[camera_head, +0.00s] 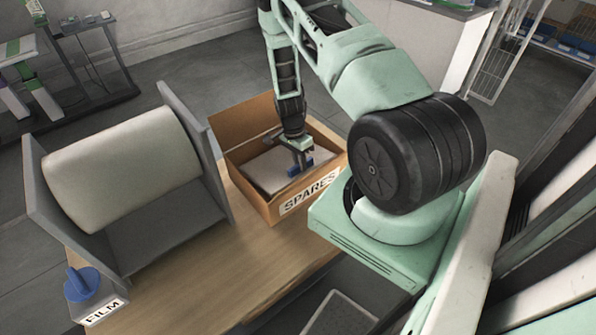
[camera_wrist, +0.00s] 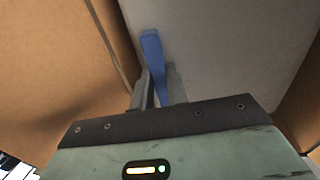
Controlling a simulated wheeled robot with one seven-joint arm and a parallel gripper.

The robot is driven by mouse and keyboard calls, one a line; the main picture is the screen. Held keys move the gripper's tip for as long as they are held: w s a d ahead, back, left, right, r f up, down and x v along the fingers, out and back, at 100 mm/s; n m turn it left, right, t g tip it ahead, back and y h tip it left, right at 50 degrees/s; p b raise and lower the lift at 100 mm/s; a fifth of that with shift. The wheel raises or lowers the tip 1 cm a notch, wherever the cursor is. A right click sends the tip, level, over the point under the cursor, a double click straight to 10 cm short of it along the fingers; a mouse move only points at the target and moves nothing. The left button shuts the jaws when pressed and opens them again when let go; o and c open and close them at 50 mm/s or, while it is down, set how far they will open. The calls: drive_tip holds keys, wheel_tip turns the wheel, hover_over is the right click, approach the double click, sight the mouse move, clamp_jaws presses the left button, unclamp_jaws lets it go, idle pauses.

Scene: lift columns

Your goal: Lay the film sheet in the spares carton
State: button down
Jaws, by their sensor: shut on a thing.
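The spares carton (camera_head: 245,133) is an open brown box with a SPARES label on its front, standing on the wooden table. The film sheet (camera_head: 268,172) is a flat pale grey sheet lying inside the carton's walls; it fills much of the wrist view (camera_wrist: 225,45). A blue tab (camera_head: 296,170) stands at the sheet, and it also shows in the wrist view (camera_wrist: 152,50). My gripper (camera_head: 301,158) reaches down into the carton, its fingers (camera_wrist: 160,90) shut on the blue tab. Whether the sheet rests on the carton floor is hidden.
A grey stand (camera_head: 165,235) with a large pale roll (camera_head: 120,170) is left of the carton. A FILM-labelled block (camera_head: 95,300) with a blue knob (camera_head: 82,280) is at the table's front left. The wooden table (camera_head: 210,280) is bare in front of the carton.

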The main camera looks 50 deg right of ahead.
drive_tip(key=shift+f+p, duration=0.5)
drive_tip(key=shift+f, duration=1.8)
drive_tip(key=shift+f, duration=0.1)
drive_tip(key=c, duration=1.4)
unclamp_jaws()
drive_tip(key=b+v, duration=0.2)
drive_tip(key=v, duration=1)
